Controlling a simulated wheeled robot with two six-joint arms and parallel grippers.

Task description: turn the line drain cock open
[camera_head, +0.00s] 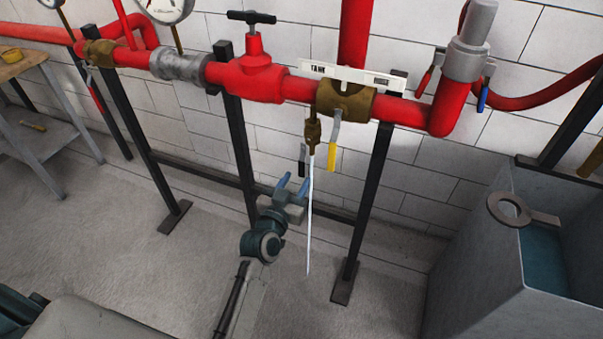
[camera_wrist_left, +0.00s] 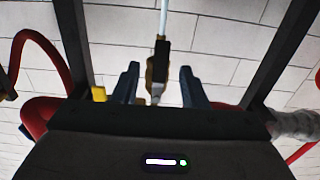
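A small brass cock (camera_head: 313,132) hangs under the brass fitting (camera_head: 345,101) on the red pipe. A lever with a black grip (camera_head: 302,160) hangs beside it. A thin white line runs straight down below the cock; I cannot tell if it is a tube or water. A second lever with a yellow grip (camera_head: 333,157) hangs to the right. My left gripper (camera_head: 293,185) is open, blue fingers pointing up, just below the black grip. In the left wrist view the brass cock (camera_wrist_left: 150,76) and dark grip (camera_wrist_left: 161,55) appear between the spread fingers; contact is unclear. My right gripper is out of view.
A red valve with a black T-handle (camera_head: 252,18) stands left on the pipe. Black support posts (camera_head: 372,190) flank my left arm. A grey tank (camera_head: 480,250) with a ring-shaped plate (camera_head: 508,210) stands right. A white label (camera_head: 345,77) lies above the fitting.

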